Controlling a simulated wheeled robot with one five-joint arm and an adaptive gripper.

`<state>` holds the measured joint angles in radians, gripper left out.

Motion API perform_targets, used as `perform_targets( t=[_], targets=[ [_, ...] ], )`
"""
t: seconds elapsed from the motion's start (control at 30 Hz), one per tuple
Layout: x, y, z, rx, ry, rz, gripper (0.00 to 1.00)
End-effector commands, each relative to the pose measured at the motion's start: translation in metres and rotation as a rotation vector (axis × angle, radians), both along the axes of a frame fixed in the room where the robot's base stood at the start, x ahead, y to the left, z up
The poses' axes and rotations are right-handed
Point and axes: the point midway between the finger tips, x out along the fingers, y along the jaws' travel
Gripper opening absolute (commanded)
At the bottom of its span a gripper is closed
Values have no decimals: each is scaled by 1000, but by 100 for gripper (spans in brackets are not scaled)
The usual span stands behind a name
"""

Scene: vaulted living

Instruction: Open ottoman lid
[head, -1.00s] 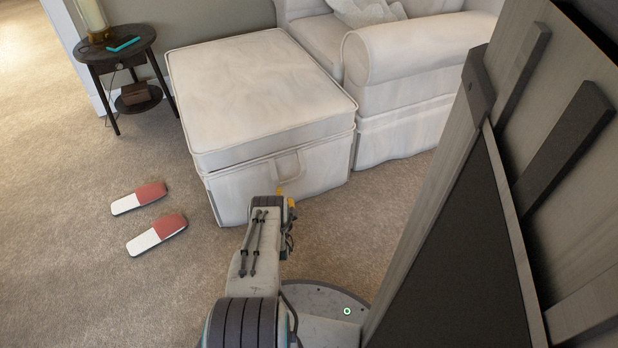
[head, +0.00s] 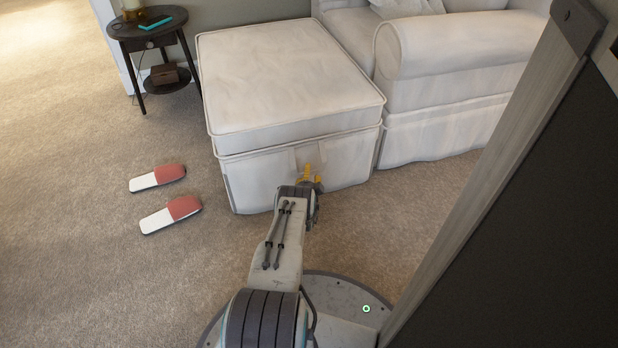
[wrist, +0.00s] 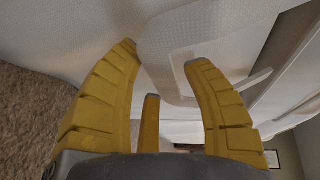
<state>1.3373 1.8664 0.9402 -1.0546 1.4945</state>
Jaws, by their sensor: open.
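The white fabric ottoman (head: 255,180) stands on the carpet in the head view, with its thick padded lid (head: 285,75) lying closed on top. A fabric handle loop (head: 293,160) is on its front face, partly hidden by my gripper (head: 310,174). In the wrist view my gripper (wrist: 167,55) is open, its yellow fingers spread. The pale handle strap (wrist: 190,50) shows between and just beyond the fingertips, very near them. I cannot tell whether they touch it.
A white armchair (head: 450,75) stands against the ottoman's right side. A dark round side table (head: 150,35) is at the back left. Two red and white slippers (head: 158,178) (head: 171,215) lie on the carpet to the left. A large dark panel (head: 520,200) fills the right side.

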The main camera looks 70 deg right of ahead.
Motion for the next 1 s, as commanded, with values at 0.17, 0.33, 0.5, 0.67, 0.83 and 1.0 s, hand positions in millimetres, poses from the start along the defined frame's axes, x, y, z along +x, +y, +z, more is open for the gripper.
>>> perform_targets(
  t=[0.17, 0.33, 0.5, 0.67, 0.83, 1.0],
  targets=[
    [1, -3, 0, 0, 0, 0, 45],
    [1, -2, 0, 0, 0, 0, 45],
    [1, -2, 0, 0, 0, 0, 36],
    [1, -2, 0, 0, 0, 0, 22],
    [1, -2, 0, 0, 0, 0, 7],
    [1, -2, 0, 0, 0, 0, 0]
  ],
)
